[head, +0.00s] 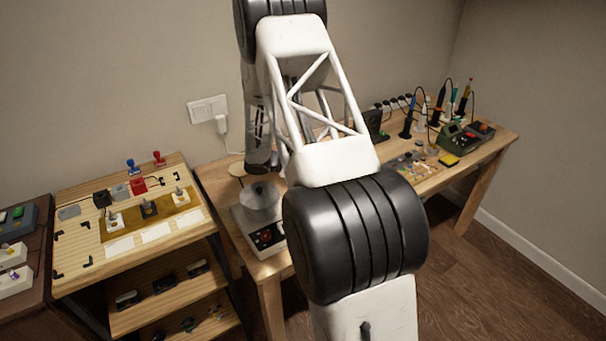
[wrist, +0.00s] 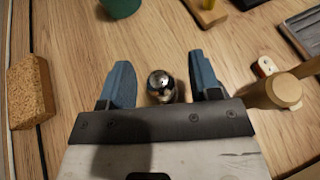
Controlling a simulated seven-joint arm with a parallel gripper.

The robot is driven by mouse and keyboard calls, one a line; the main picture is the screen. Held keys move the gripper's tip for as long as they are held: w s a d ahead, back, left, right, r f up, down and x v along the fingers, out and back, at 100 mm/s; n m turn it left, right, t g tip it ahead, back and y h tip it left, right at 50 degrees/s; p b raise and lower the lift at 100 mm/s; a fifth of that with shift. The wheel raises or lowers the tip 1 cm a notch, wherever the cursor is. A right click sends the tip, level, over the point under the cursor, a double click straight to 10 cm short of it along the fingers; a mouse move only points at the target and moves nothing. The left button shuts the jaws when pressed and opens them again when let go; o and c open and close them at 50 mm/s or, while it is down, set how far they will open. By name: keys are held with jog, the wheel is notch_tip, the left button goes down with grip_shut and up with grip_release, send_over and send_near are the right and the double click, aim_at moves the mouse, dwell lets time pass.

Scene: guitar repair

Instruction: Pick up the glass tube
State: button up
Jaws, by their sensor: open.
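In the wrist view, a small upright shiny cylinder with a bright rounded top, likely the glass tube (wrist: 160,86), stands on the wooden surface. My gripper (wrist: 160,63) is open, with one blue finger on each side of the cylinder. There is a visible gap between the cylinder and each finger, and the dark gripper body is close below it in the picture. In the head view, my own arm hides the gripper, and I cannot make out the tube there.
In the wrist view, a cork-like block (wrist: 30,92) lies at left and a green round object (wrist: 121,7) at the top. A round wooden piece (wrist: 273,92) and a dark tray (wrist: 303,32) are at right. The head view shows a cluttered wooden workbench (head: 428,178).

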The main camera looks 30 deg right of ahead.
jog(key=c, duration=0.8)
jog(key=shift+r, duration=0.1)
jog(key=shift+r, duration=4.95)
